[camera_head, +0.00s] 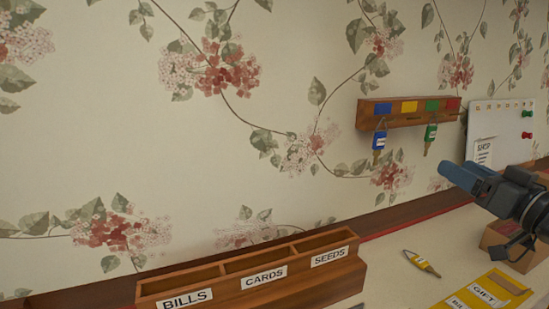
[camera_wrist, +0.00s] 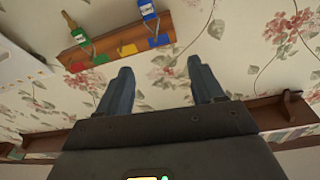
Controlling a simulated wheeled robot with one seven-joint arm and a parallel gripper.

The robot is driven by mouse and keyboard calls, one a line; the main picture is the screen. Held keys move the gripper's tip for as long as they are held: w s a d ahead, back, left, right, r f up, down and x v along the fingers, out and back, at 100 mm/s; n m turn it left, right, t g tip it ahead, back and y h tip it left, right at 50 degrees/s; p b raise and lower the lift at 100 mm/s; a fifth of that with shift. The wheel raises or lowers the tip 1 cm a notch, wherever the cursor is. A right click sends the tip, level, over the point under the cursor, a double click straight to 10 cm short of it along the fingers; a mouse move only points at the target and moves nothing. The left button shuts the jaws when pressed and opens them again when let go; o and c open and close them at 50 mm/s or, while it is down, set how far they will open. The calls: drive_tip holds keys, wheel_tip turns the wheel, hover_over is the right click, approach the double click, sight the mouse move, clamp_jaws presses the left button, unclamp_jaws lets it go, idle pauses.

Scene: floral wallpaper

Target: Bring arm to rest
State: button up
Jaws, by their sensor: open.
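My gripper (camera_head: 462,175) is at the right in the head view, raised above the worktop and in front of the wall. In the wrist view my gripper (camera_wrist: 160,85) shows two blue fingers spread apart with nothing between them. A wooden key rack (camera_head: 408,119) hangs on the wall to the left of and above the gripper. The rack also shows upside down in the wrist view (camera_wrist: 72,58). A blue-tagged key (camera_head: 379,140) and a green-tagged key (camera_head: 431,136) hang from it. My gripper is apart from the rack and the keys.
A yellow-tagged key (camera_head: 422,263) lies on the worktop (camera_head: 400,245). A wooden box (camera_head: 315,287) with compartments labelled BILLS, CARDS and SEEDS stands against the wall. A yellow tray (camera_head: 515,289) and a brown box (camera_head: 500,236) are at the right. A whiteboard (camera_head: 508,125) hangs behind my arm.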

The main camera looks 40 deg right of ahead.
drive_tip(key=s+a+f+m+g+b, duration=0.1)
drive_tip(key=a+f+g+b, duration=0.1)
drive_tip(key=a+f, duration=0.85)
drive_tip(key=a+f+g+b, duration=0.2)
drive_tip(key=a+f, duration=0.5)
drive_tip(key=f, duration=0.6)
drive_tip(key=s+a+f+n+y+b, duration=0.2)
drive_tip(key=s+a+f+n, duration=0.1)
drive_tip(key=s+a, duration=0.6)
drive_tip(key=s+a+f+n+y+b, duration=0.2)
drive_tip(key=s+a+f+n+y, duration=0.1)
drive_tip(key=s+a, duration=0.5)
drive_tip(key=shift+s+a+y, duration=0.3)
drive_tip(key=shift+s+a, duration=0.05)
drive_tip(key=shift+s, duration=0.15)
